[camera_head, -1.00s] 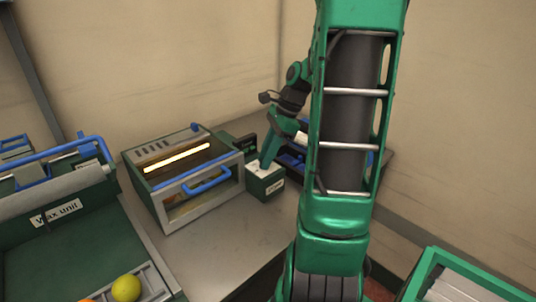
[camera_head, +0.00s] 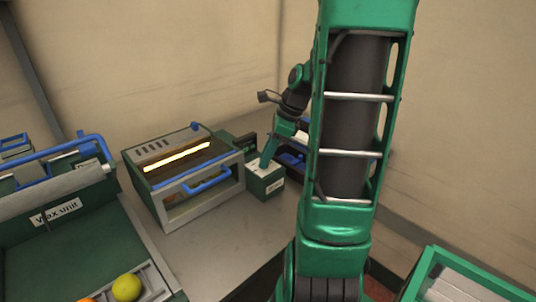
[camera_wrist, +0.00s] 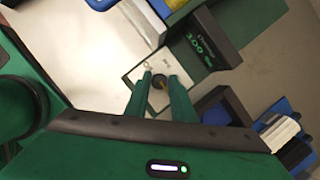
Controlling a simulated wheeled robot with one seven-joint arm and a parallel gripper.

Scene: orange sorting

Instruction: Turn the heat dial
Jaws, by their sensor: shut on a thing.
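The heat dial is a dark round knob (camera_wrist: 159,81) on the pale top plate of a small green box (camera_head: 266,184) in the wrist view. My gripper (camera_wrist: 160,84) is shut on the dial, a green finger at each side of it. In the head view my gripper (camera_head: 266,161) points down onto the box's top, and the dial itself is hidden there. A dark display (camera_wrist: 203,47) with green digits that look like 100 stands beside the plate in the wrist view.
An oven-like unit (camera_head: 187,176) with a glowing bar and blue handle stands left of the box. The wax unit (camera_head: 57,212) is further left, with a yellow-green fruit (camera_head: 126,288) in front. Blue and dark items (camera_wrist: 283,133) lie right of the box. The walls are close behind.

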